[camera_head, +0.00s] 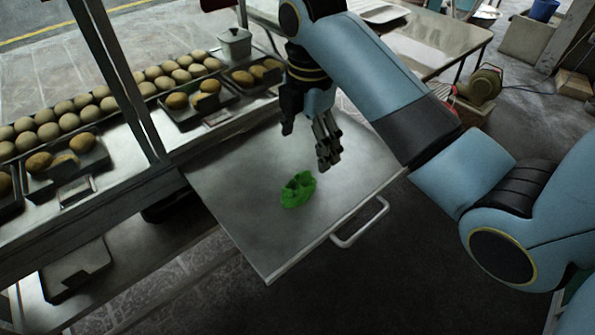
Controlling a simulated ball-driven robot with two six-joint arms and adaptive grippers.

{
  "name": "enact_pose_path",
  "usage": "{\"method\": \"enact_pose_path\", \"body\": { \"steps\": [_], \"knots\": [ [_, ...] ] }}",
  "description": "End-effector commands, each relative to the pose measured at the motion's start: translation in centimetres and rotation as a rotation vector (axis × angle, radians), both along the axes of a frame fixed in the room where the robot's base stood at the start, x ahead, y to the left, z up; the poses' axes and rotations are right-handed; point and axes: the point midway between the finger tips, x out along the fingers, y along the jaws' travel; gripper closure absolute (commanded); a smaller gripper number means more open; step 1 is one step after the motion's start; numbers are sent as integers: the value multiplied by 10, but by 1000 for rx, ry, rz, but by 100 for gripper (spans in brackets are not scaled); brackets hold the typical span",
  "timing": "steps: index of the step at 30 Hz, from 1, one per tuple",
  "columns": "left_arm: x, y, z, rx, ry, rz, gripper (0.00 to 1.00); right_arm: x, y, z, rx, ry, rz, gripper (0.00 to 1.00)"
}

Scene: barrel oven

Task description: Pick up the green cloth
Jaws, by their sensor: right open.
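The green cloth (297,189) lies crumpled on the flat metal shelf (235,205) that sticks out from the stall. My right gripper (306,147) hangs above the shelf, a little above and behind the cloth in the picture. Its fingers are apart and empty, and it does not touch the cloth. My right arm comes in from the right side. My left gripper is not in view.
A handle bar (362,226) juts from the shelf's near right edge. Metal posts stand at the left. Several round buns (60,118) sit in rows and trays behind them, near a lidded grey pot (235,46). A metal table (432,42) stands at the back right.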

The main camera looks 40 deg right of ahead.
Motion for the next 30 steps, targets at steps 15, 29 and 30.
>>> {"method": "enact_pose_path", "body": {
  "steps": [15,29,30],
  "knots": [
    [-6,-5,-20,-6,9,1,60,6,1,-48,6,15,95,13],
    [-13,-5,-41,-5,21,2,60,7,2,-100,5,15,94,13],
    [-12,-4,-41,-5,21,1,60,8,2,-100,4,13,94,13]
  ]
}}
